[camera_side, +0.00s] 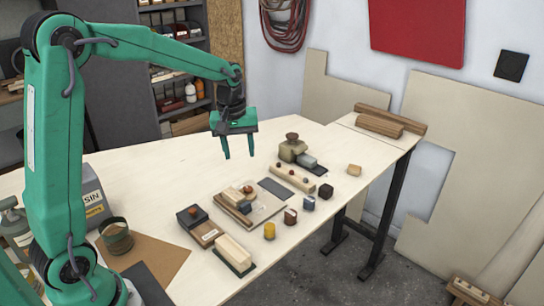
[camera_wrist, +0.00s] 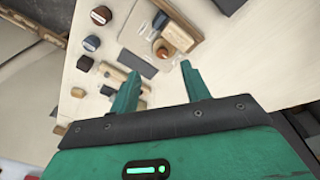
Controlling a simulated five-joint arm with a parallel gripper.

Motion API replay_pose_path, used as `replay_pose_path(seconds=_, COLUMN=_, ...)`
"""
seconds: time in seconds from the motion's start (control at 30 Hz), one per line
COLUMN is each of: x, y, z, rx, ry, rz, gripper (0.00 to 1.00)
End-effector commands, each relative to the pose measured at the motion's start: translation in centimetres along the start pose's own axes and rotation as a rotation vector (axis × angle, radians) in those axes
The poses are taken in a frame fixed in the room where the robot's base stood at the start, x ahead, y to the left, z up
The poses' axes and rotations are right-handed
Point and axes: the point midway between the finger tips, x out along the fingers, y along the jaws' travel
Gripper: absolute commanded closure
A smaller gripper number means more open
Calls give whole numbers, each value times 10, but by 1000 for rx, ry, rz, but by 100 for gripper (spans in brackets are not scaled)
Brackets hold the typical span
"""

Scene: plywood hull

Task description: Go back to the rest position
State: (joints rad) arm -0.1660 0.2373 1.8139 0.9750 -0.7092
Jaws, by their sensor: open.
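My gripper (camera_side: 238,146) is green and hangs from my arm above the pale plywood table (camera_side: 150,165), fingers pointing down. In the wrist view my gripper (camera_wrist: 160,90) shows its two fingers spread apart with nothing between them. In the side view it is left of and behind the small wooden pieces, clear of them and over bare table. No object touches the fingers in either view.
A board with stacked blocks (camera_side: 262,214), a pale block (camera_side: 233,252), a yellow piece (camera_side: 269,231), dark cubes (camera_side: 325,191) and a rail with round pegs (camera_side: 292,178) stand on the table. The table's left-rear part is bare.

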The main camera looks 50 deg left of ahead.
Motion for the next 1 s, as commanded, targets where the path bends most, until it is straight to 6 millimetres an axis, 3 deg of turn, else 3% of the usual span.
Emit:
replay_pose_path(seconds=0.2, x=-37, y=-12, z=33, rx=144, ry=50, rz=43, gripper=53)
replay_pose_path(seconds=0.5, x=-71, y=-35, z=77, rx=339, ry=120, rz=92, gripper=53)
replay_pose_path(seconds=1.0, x=-97, y=-82, z=149, rx=660, ry=253, rz=156, gripper=53)
